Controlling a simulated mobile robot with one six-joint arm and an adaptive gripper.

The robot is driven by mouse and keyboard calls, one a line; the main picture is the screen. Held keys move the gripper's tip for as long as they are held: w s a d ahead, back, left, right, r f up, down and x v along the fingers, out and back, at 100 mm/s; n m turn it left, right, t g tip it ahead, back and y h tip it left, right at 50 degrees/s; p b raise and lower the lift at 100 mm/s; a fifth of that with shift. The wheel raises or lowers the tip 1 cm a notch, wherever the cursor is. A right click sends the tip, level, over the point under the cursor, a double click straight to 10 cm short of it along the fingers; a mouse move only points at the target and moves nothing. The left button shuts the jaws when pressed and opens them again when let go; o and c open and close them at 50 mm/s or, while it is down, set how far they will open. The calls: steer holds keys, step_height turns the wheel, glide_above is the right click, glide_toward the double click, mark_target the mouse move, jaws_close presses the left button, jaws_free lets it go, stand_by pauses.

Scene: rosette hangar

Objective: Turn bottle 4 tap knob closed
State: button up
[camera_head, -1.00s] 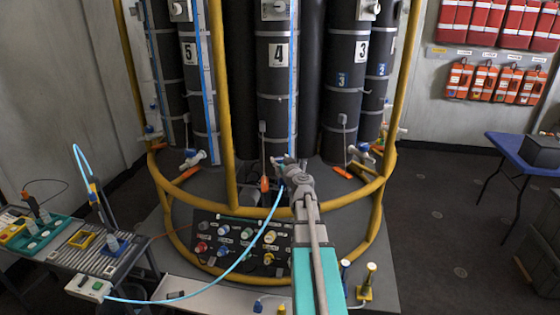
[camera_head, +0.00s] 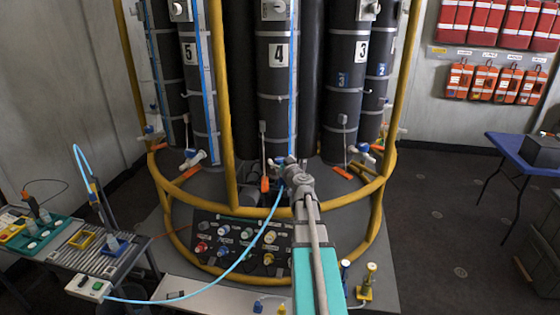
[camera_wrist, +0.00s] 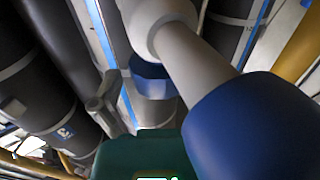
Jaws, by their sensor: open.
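Bottle 4 is a black cylinder (camera_head: 277,85) with a white "4" label, standing in the middle of the yellow-railed rack. My gripper (camera_head: 283,163) is at its foot, where my wrist hides most of the tap. In the wrist view a white tap body (camera_wrist: 150,18) and stem (camera_wrist: 198,60) fill the upper middle. A large blue part (camera_wrist: 255,125) on that stem is very close at the right; I cannot tell if it is the knob. A dark green block (camera_wrist: 145,155), apparently part of my gripper, shows at the bottom. My gripper is open; contact with the tap cannot be told.
Yellow rails (camera_head: 215,90) surround the bottles. Bottle 5's tap (camera_head: 192,157) and bottle 3's tap (camera_head: 360,150) sit on either side. A connector panel (camera_head: 238,243) is below, with a light-blue hose (camera_head: 235,262) crossing it. The floor at right is clear.

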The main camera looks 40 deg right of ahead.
steer(key=v, duration=1.2)
stand_by(0.3)
steer(key=d+n+g+y, duration=0.1)
steer(key=d+n+y, duration=0.8)
steer(key=y, duration=0.5)
steer(key=shift+d+f+b, duration=0.3)
steer(key=shift+d, duration=0.2)
steer(key=shift+a, duration=0.1)
steer(key=x, duration=1.3)
steer(key=shift+w+a+f, duration=0.15)
steer(key=shift+w+f, duration=0.1)
steer(key=shift+w, duration=0.05)
